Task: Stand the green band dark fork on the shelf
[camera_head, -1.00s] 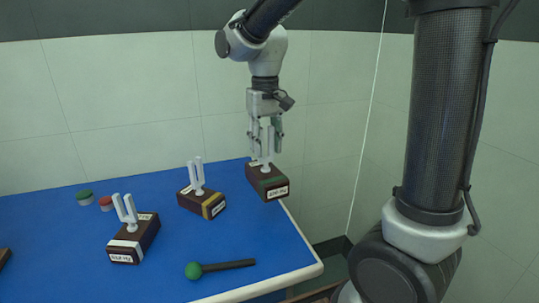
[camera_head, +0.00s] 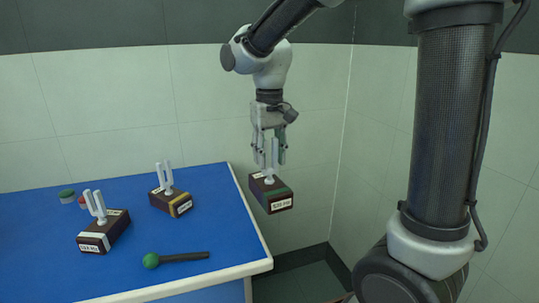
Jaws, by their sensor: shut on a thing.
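The green band dark fork (camera_head: 270,193) is a pale two-pronged fork on a dark box with a green band and a white label. It hangs upright in the air just past the right edge of the blue-topped table. My gripper (camera_head: 270,158) points down and is shut on the fork's prongs from above. The fingers hide part of the prongs. No shelf shows in this view.
On the blue table (camera_head: 150,285) stand a yellow-banded fork (camera_head: 173,198) and a white-banded fork (camera_head: 104,231). A green-headed mallet (camera_head: 165,260) lies near the front edge. Green (camera_head: 67,196) and red (camera_head: 83,202) round pieces sit at the back left. Floor right of the table looks clear.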

